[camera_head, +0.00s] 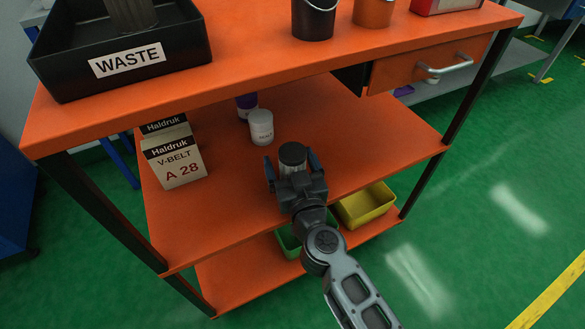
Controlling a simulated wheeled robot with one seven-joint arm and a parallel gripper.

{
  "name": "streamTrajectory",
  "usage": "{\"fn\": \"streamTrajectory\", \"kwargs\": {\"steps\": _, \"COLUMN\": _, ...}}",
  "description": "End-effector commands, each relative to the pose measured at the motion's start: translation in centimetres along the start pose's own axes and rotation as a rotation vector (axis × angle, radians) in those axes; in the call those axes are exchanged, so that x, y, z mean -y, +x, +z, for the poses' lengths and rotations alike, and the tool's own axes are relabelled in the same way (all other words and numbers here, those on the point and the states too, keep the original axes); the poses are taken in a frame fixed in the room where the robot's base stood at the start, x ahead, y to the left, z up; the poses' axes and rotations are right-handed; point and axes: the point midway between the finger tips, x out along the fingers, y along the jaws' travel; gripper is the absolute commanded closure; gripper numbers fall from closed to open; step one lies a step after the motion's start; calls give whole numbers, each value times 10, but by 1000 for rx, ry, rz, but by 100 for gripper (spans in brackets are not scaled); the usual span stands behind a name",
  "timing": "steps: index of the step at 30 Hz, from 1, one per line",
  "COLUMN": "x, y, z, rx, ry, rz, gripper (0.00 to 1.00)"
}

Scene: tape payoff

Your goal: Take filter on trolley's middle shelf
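A short cylinder with a dark top and a paler side (292,154), which looks like the filter, stands on the orange trolley's middle shelf (215,215). My gripper (293,163) reaches over the shelf from the front, with one finger on each side of this cylinder. The fingers are spread wide, with a narrow gap seeming to show beside the cylinder. My gripper's body hides its lower part. A white cylinder (261,128) with small, unreadable print stands just behind and to the left.
The top shelf overhangs, with a waste tray (180,58), a dark bucket (313,20) and a drawer (430,66). Yellow (366,207) and green bins (289,241) sit below. The shelf's right side is clear.

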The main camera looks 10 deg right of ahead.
Motion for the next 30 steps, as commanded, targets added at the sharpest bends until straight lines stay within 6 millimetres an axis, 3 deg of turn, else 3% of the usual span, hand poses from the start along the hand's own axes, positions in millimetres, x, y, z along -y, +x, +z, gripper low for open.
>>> {"fn": "streamTrajectory", "kwargs": {"steps": 7, "x": 0, "y": 1, "z": 0, "rx": 0, "ry": 0, "rz": 0, "gripper": 13}}
{"fn": "streamTrajectory", "kwargs": {"steps": 24, "x": 0, "y": 1, "z": 0, "rx": 0, "ry": 0, "rz": 1, "gripper": 67}}
{"fn": "streamTrajectory", "kwargs": {"steps": 30, "x": 0, "y": 1, "z": -1, "rx": -1, "ry": 1, "rz": 1, "gripper": 70}}
